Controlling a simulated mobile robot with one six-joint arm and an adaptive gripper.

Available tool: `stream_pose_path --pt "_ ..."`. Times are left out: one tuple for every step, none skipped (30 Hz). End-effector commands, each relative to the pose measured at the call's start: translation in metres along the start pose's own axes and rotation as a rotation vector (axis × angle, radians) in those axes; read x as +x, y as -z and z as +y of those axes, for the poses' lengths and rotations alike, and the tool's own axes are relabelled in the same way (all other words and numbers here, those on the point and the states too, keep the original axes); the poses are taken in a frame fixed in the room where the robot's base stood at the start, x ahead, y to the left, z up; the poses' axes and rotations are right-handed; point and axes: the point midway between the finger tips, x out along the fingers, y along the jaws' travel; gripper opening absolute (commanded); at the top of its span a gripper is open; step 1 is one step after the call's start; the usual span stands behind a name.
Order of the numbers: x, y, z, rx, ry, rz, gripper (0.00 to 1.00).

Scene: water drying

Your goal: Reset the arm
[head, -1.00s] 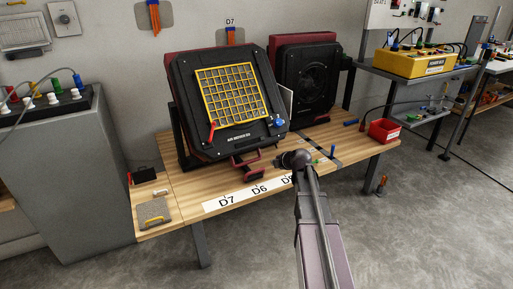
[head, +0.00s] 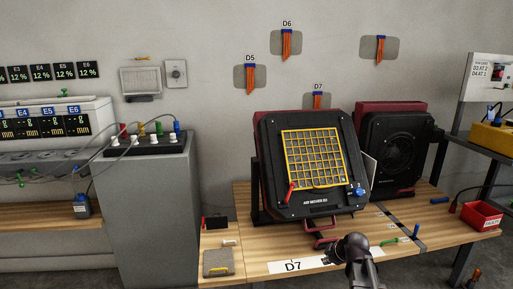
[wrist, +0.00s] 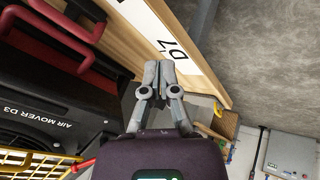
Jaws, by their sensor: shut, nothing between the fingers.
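My gripper (wrist: 160,75) shows in the wrist view with its two grey fingers together and nothing between them. Behind it in that view is the edge of the wooden table with a white label strip. In the head view my arm rises from the bottom edge in front of the table (head: 230,238). The gripper's fingers are hard to make out there. The black air mover (head: 280,200) with a yellow grille stands on the table beyond my arm. Its red handle and lettering also show in the wrist view (wrist: 38,120).
A second air mover (head: 398,150) stands behind at the right. A red bin (head: 481,216) sits at the table's right end. A grey cabinet (head: 146,215) stands left of the table. A grey pad (head: 218,262) lies at the table's left end.

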Motion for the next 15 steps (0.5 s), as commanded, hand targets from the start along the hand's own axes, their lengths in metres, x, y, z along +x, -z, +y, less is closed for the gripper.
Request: stream_pose_path --pt "-0.002 0.004 -0.013 0.049 0.025 -0.015 0.0" --pt "-0.002 0.005 -0.019 0.082 0.04 -0.026 0.0" --pt "-0.003 0.006 -0.027 0.126 0.057 -0.041 0.0" --pt "-0.004 0.007 -0.033 0.159 0.071 -0.054 0.0" --pt "-0.004 0.009 -0.039 0.192 0.082 -0.066 0.0" --pt "-0.005 0.01 -0.047 0.236 0.098 -0.086 0.0" --pt "-0.006 0.01 -0.053 0.27 0.108 -0.1 0.0" --pt "-0.007 0.011 -0.059 0.303 0.119 -0.115 0.0" --pt "-0.008 0.012 -0.066 0.347 0.131 -0.137 0.0" --pt "-0.009 0.013 -0.072 0.381 0.14 -0.153 0.0" --pt "-0.011 0.013 -0.078 0.414 0.147 -0.171 0.0" --pt "-0.012 0.014 -0.085 0.459 0.157 -0.194 0.0" --pt "-0.014 0.014 -0.091 0.491 0.162 -0.213 0.0" --pt "-0.015 0.015 -0.097 0.524 0.167 -0.231 0.0" --pt "-0.017 0.016 -0.104 0.568 0.173 -0.257 0.0"
